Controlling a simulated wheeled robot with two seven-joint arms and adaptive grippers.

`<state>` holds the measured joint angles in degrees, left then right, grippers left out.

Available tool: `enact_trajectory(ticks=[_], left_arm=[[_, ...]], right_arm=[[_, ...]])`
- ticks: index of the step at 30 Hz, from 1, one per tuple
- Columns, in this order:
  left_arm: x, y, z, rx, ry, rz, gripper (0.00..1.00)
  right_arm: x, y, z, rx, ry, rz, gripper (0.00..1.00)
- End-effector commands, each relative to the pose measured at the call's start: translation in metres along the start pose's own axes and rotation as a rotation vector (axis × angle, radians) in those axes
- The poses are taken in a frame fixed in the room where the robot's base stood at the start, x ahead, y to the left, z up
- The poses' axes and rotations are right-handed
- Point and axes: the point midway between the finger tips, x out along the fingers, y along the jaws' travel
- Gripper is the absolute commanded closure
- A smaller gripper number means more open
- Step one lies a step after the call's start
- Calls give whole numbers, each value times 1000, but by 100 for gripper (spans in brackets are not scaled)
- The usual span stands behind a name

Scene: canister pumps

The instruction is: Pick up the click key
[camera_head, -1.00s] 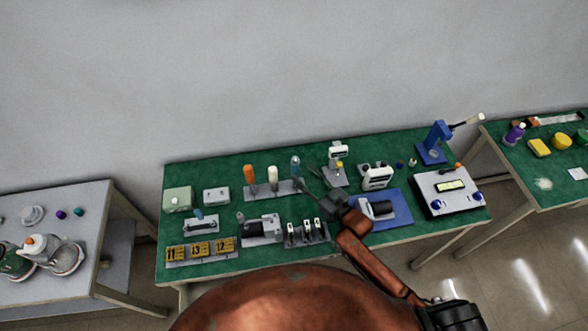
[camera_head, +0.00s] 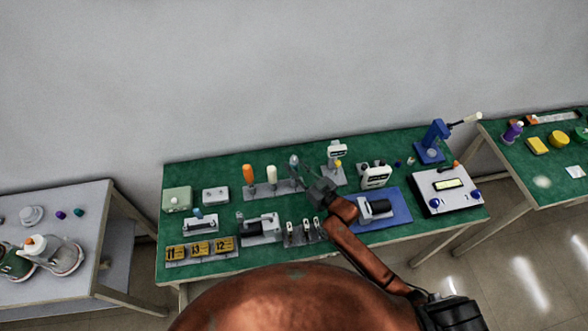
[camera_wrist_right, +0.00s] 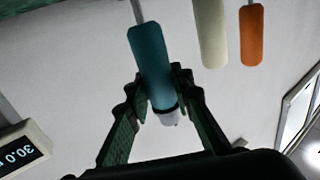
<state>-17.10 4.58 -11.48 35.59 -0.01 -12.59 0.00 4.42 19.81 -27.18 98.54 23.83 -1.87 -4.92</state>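Three upright tools with orange, cream and blue handles stand in a grey rack (camera_head: 262,190) on the green bench. I cannot read which is the click key; the blue-handled key (camera_head: 294,160) is the one at my right gripper (camera_head: 302,176). In the right wrist view, the blue-handled key (camera_wrist_right: 151,62) lies between the open fingertips of my right gripper (camera_wrist_right: 158,84). A small gap or light contact at the fingers cannot be told apart. The cream handle (camera_wrist_right: 211,30) and orange handle (camera_wrist_right: 251,35) are beside it. My left gripper is not in view.
A white stand with a display (camera_head: 338,152) is just right of the rack. A pump on a blue plate (camera_head: 398,214) lies near my right arm. Small black-and-white parts (camera_head: 303,232) and yellow number blocks (camera_head: 200,248) sit along the front.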

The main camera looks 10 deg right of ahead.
Motion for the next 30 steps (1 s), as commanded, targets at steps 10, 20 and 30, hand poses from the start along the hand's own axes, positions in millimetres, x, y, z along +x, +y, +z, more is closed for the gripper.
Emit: enact_trajectory(ticks=[10, 20, 30], left_arm=[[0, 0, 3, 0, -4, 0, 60], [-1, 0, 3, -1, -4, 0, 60], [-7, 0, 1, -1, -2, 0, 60]], right_arm=[[0, 0, 0, 0, 0, 0, 100], [0, 0, -11, -1, 4, 0, 100], [0, 0, -75, -2, 5, 0, 100]])
